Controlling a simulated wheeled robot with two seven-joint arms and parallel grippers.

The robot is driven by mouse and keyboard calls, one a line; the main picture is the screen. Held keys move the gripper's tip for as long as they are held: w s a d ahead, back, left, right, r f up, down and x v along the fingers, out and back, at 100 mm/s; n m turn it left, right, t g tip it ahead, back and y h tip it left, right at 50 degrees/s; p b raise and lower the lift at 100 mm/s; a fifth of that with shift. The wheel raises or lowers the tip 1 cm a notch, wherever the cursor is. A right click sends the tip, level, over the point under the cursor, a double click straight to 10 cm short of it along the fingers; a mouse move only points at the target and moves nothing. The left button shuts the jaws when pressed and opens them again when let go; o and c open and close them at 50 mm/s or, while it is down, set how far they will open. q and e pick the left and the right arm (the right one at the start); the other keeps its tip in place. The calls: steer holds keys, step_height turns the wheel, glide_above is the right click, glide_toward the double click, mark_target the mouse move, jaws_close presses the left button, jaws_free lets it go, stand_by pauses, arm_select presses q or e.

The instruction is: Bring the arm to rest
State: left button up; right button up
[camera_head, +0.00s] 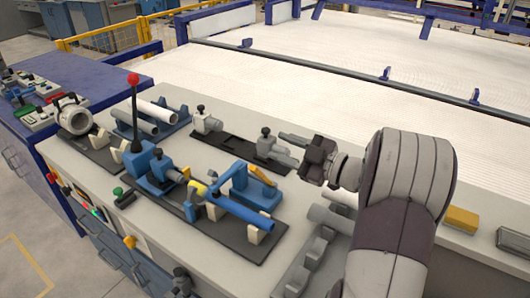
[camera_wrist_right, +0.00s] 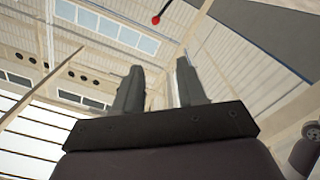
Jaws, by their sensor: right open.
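My right arm comes in from the lower right of the head view. Its gripper (camera_head: 286,148) reaches left over the bench, with two grey fingers apart. In the right wrist view the fingers (camera_wrist_right: 152,88) are spread, with only the roof and background between them, so it is empty. The fingertips are close to a grey knobbed clamp (camera_head: 266,143) in the head view; I cannot tell whether they touch. A blue pipe (camera_head: 237,207) lies across supports on a dark plate, left of and nearer than the gripper. My left gripper is not in view.
Light pipes (camera_head: 157,110) lie on a blue rack at the back left. A red-knobbed lever (camera_head: 134,80) stands upright. A grey holder (camera_head: 305,262) with a pipe sits beside my right arm. A yellow block (camera_head: 462,219) lies right of it. A dark rail runs behind the bench.

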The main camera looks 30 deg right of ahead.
steer(key=shift+s+d+r, duration=0.4)
steer(key=shift+s+r, duration=0.05)
steer(key=shift+s, duration=0.2)
